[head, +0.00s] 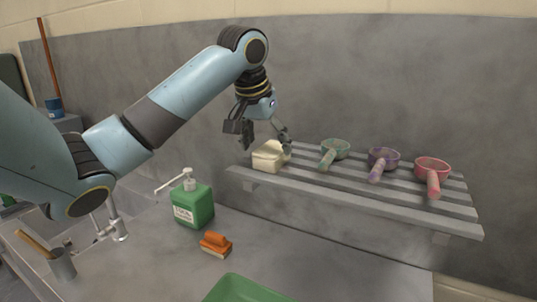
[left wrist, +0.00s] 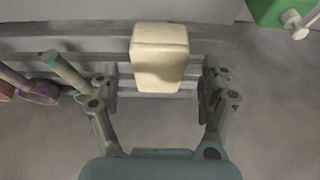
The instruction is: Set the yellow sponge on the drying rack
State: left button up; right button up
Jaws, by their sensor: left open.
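The yellow sponge (head: 267,158) is a pale yellow block lying on the left end of the slatted grey drying rack (head: 350,203). My left gripper (head: 265,138) is just above and behind the sponge with its fingers spread. In the left wrist view the sponge (left wrist: 159,55) lies beyond the open fingers of the left gripper (left wrist: 160,92), roughly centred between them, and the rack's slats (left wrist: 90,45) show under it. I cannot tell whether any finger touches the sponge. My right gripper is in neither view.
A green, a purple and a red handled scoop (head: 432,172) stand in a row on the rack, right of the sponge.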

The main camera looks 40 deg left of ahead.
pick_arm(q)
jog(key=b+v, duration=0.1)
jog(key=v, duration=0.8)
